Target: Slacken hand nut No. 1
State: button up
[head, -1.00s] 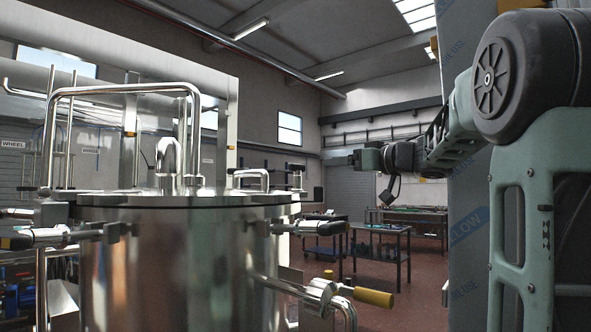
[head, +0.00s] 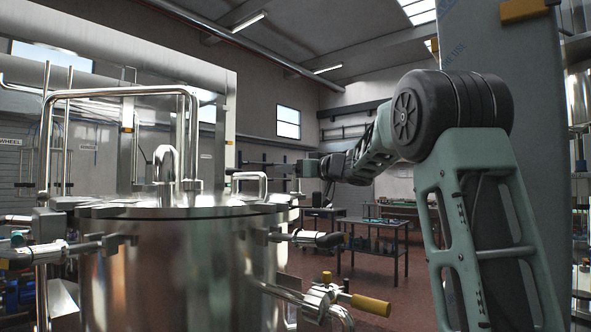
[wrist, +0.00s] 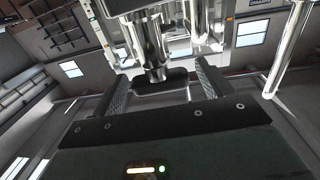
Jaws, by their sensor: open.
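The steel vessel (head: 190,265) with its round lid (head: 185,208) stands at left in the head view. One hand nut (head: 318,239), a metal cylinder with a dark end, sticks out from the lid's right edge. Another hand nut (head: 48,252) sticks out at the left edge. I cannot read which is No. 1. My gripper (head: 238,170) points left above the right side of the lid, above the right hand nut and apart from it. In the wrist view the jaws (wrist: 160,75) are open, with a shiny metal cylinder (wrist: 151,50) beyond or between them; its depth is unclear.
Bent chrome pipes (head: 125,90) rise over the lid, and a handle (head: 252,180) stands near my gripper. A valve with a yellow grip (head: 370,305) juts from the vessel's lower right. Work tables (head: 375,240) stand behind; red floor lies open around them.

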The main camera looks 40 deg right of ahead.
jog(key=c, duration=1)
jog(key=shift+r+n+y+p, duration=0.15)
jog(key=shift+n+y+p, duration=0.15)
jog(key=shift+y+p, duration=0.4)
jog(key=n+y+p, duration=0.1)
jog(key=p, duration=0.1)
jog(key=shift+w+r+p, duration=0.1)
jog(key=shift+p, duration=0.3)
jog(key=n+y+p, duration=0.1)
jog(key=y+p, duration=0.1)
jog(key=n+g+y+p, duration=0.1)
jog(key=y+p, duration=0.1)
jog(key=shift+d+n+g, duration=0.1)
jog(key=shift+n+g, duration=0.2)
jog(key=n+g+y+p, duration=0.3)
jog(key=y+p, duration=0.1)
jog(key=shift+n+y, duration=0.3)
jog(key=shift+f+n+g+y+p, duration=0.25)
jog(key=shift+n+g+y+p, duration=0.35)
jog(key=shift+g+y+p, duration=0.15)
